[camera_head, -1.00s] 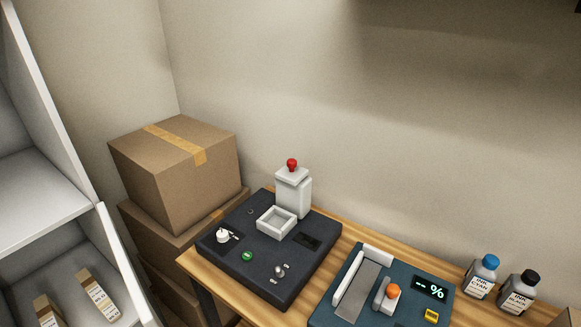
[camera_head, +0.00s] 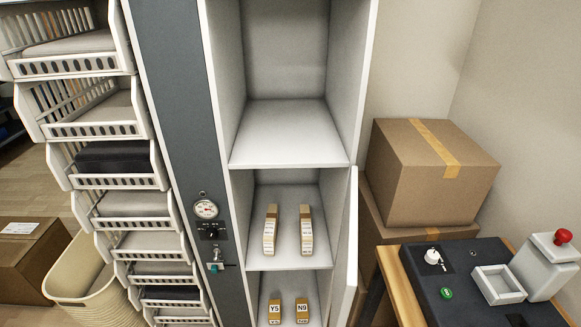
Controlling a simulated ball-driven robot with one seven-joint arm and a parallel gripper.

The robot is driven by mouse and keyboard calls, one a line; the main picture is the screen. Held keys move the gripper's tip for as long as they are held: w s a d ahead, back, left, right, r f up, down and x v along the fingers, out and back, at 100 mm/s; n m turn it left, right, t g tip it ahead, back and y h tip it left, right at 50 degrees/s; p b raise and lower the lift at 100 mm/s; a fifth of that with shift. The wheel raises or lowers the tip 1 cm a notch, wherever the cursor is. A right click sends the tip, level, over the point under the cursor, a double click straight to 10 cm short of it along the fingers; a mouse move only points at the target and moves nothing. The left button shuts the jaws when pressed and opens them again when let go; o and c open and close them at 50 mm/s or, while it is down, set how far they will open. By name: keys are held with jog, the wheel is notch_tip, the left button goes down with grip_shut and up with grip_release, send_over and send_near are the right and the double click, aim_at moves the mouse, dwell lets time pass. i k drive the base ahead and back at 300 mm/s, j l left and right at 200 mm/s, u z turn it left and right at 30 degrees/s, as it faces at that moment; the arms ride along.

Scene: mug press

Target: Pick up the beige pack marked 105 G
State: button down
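Two upright beige packs with white labels stand on the middle shelf of the white cabinet: a left pack (camera_head: 270,230) and a right pack (camera_head: 306,230). Their label print is too small to read, so I cannot tell whether either is marked 105 G. On the shelf below stand two more tan packs, one marked Y5 (camera_head: 275,310) and one marked N9 (camera_head: 302,310), partly cut off by the picture's lower edge. My gripper is not in view.
The white cabinet (camera_head: 290,164) has an open door (camera_head: 346,245) at its right. Wire-style white bins (camera_head: 95,131) are stacked at left. Cardboard boxes (camera_head: 430,185) and a wooden table (camera_head: 396,290) with a dark press unit (camera_head: 440,270) stand at right. The cabinet's upper compartment is empty.

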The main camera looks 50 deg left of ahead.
aim_at(271, 230)
jog(key=u, duration=1.4)
